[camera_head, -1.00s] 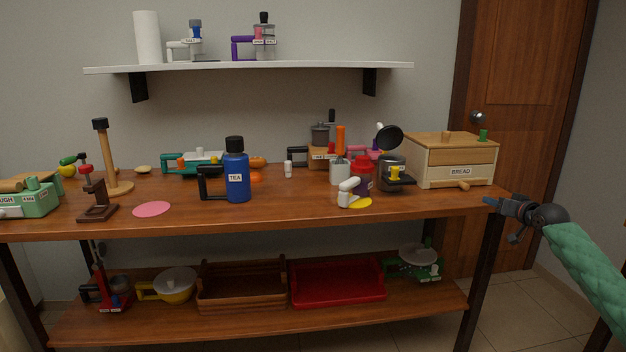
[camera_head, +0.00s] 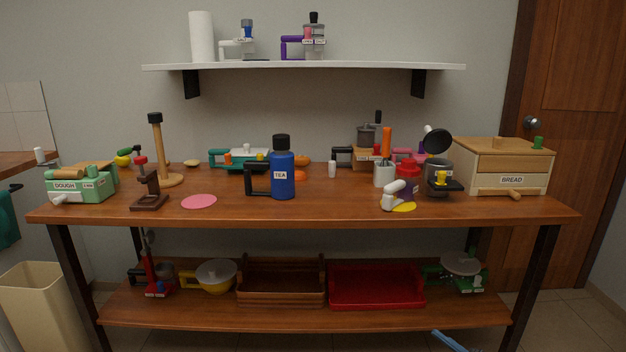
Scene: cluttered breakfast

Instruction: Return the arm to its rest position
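A blue fingertip part of my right gripper (camera_head: 449,341) shows at the bottom edge of the head view, in front of the lower shelf and below the table. The rest of the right gripper and its arm are out of the frame, so its opening cannot be seen. My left gripper is not in view. The wooden table (camera_head: 330,207) stands clear of the visible gripper part.
On the table stand a blue TEA bottle (camera_head: 283,176), a BREAD box (camera_head: 500,167), a green DOUGH machine (camera_head: 80,186) and a pink disc (camera_head: 199,201). The lower shelf holds a red tray (camera_head: 376,306) and a wooden crate (camera_head: 281,300). A bin (camera_head: 45,305) stands left.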

